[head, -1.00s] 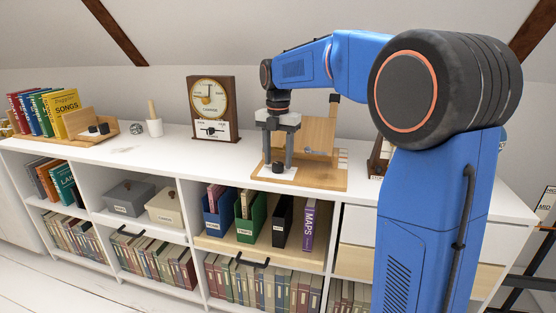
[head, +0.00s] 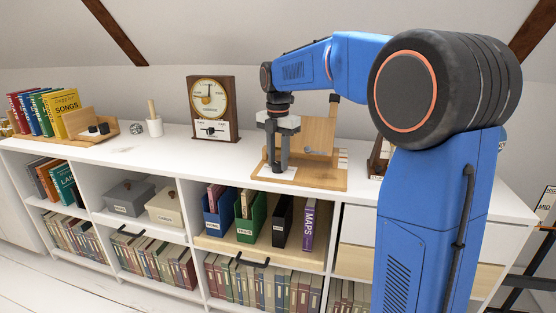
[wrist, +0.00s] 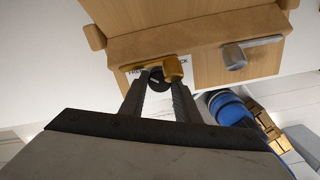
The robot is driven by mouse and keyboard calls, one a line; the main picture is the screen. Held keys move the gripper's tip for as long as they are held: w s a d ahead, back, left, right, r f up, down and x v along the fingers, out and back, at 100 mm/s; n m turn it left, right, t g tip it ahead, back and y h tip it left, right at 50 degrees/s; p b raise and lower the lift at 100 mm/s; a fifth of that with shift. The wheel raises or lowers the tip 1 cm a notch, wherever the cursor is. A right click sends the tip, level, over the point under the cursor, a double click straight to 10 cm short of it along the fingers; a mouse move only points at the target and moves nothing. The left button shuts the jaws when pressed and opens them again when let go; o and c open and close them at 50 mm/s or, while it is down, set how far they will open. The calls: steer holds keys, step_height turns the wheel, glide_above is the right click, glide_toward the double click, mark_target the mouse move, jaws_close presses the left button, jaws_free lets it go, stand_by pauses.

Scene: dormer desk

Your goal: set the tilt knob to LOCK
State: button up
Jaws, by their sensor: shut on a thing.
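The tilt knob (wrist: 154,79) is a small black round knob with a pale mark, low on the front of a wooden stand (head: 318,135). My gripper (head: 278,168) points down at it, and in the wrist view its two dark fingers (wrist: 158,92) are shut on the knob from both sides. A white label plate (head: 287,179) lies under the knob. Its lettering is mostly covered in the wrist view, with only a few end letters showing, so the knob's setting cannot be read. In the head view the fingers hide the knob.
A brass-coloured peg (wrist: 173,68) sits close beside the knob, and a grey lever (wrist: 250,46) is farther right on the stand. A clock (head: 211,107) and a mortar with pestle (head: 154,123) stand left on the white top (head: 190,153). The top between clock and stand is clear.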

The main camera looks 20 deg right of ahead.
mark_target(278, 163)
steer(key=shift+m, duration=0.5)
steer(key=o, duration=1)
steer(key=shift+o, duration=0.2)
steer(key=shift+r, duration=0.1)
step_height(278, 163, up, 17)
steer(key=shift+r, duration=0.15)
